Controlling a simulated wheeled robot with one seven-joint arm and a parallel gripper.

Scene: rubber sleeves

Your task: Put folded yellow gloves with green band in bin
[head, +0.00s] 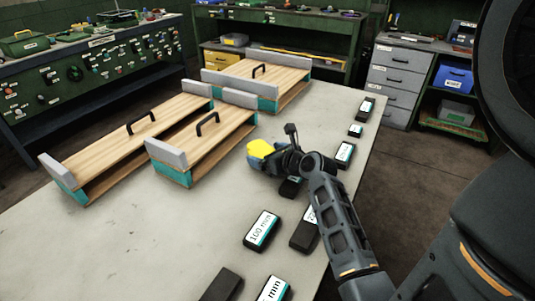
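A bright yellow item (261,148) with a blue patch at its lower edge is in the middle of the grey table. It may be the folded gloves, but no green band can be made out. My gripper (277,158) is right against its right side, low over the table, and hides part of it. The fingers are too small and dark to show whether they are closed on it. Three wooden boxes with teal and grey ends stand on the table: one at left (118,140), one in the middle (202,140) and one at the back (258,78). None is clearly the bin.
Black blocks with white labels, such as one marked 100 mm (262,230), line the table's right and front parts. The boxes have black handles on top. The grey table (130,245) is clear at front left. Workbenches (95,75) and a drawer cabinet (395,80) stand behind.

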